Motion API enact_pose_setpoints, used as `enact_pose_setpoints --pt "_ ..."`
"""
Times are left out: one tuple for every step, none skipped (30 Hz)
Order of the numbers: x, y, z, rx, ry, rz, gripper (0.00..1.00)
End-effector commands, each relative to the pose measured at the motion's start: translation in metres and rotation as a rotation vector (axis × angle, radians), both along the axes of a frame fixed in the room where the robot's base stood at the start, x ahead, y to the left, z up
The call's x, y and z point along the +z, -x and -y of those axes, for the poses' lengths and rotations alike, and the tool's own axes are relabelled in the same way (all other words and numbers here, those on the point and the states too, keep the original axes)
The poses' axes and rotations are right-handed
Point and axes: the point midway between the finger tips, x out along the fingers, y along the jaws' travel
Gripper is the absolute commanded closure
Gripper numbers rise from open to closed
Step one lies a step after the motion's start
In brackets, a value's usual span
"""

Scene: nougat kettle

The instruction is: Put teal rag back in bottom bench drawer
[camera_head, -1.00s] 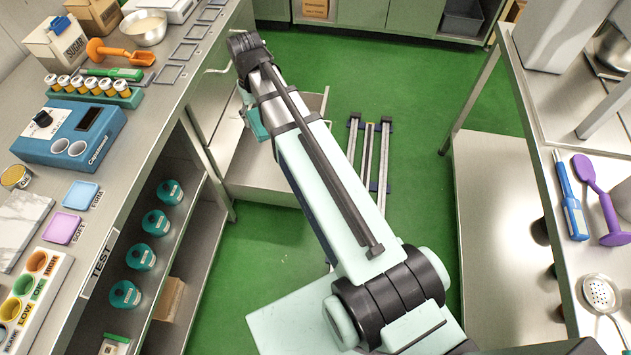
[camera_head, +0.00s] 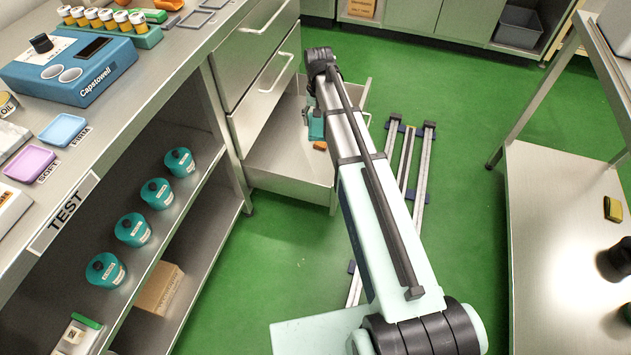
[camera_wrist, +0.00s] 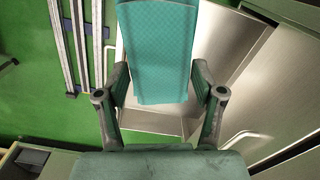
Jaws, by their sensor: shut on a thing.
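The teal rag (camera_wrist: 155,45) hangs between the two fingers of my gripper (camera_wrist: 160,88) in the wrist view, a flat patterned cloth. My gripper is shut on it. In the head view the rag (camera_head: 317,126) shows as a small teal patch below the end of my arm, over the open bottom bench drawer (camera_head: 290,183). The drawer is pulled out from the bench on the left, and its grey metal floor is largely bare. My gripper (camera_head: 308,114) is partly hidden by my arm. I cannot tell how far the rag is above the drawer floor.
An orange-brown item (camera_head: 320,146) shows in the drawer beside the rag. The drawers above (camera_head: 265,90) look shut, with bar handles. Floor rails (camera_head: 408,165) lie right of the drawer. Teal canisters (camera_head: 133,230) stand on the bench shelf. A steel table (camera_head: 545,250) stands at right.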

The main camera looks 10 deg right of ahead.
Motion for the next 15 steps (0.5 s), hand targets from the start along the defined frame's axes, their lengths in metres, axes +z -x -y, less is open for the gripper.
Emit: enact_pose_setpoints --pt "-0.028 -0.012 0.000 -0.014 0.000 -0.001 0.65" --pt "-0.037 -0.016 0.000 -0.024 0.000 -0.001 0.65" --pt "-0.049 -0.022 0.000 -0.036 0.000 0.000 0.65" --pt "-0.058 -0.027 0.000 -0.046 0.000 0.000 0.65" --pt "-0.067 -0.032 0.000 -0.058 0.000 0.000 0.65" --pt "-0.080 -0.038 0.000 -0.071 0.000 0.000 0.65" --pt "-0.089 -0.043 0.000 -0.084 0.000 -0.001 0.65" --pt "-0.098 -0.048 0.000 -0.096 0.000 -0.001 0.65" --pt "-0.110 -0.055 0.000 -0.112 0.000 -0.001 0.65" --pt "-0.119 -0.060 0.000 -0.126 0.000 -0.001 0.65" --pt "-0.127 -0.065 0.000 -0.138 0.000 0.000 0.65" --pt "-0.137 -0.072 0.001 -0.157 0.000 0.000 0.65" --pt "-0.145 -0.077 0.001 -0.170 0.000 0.000 0.65" --pt "-0.152 -0.082 0.001 -0.185 0.000 0.000 0.65" --pt "-0.161 -0.087 0.001 -0.202 0.000 0.000 0.65"
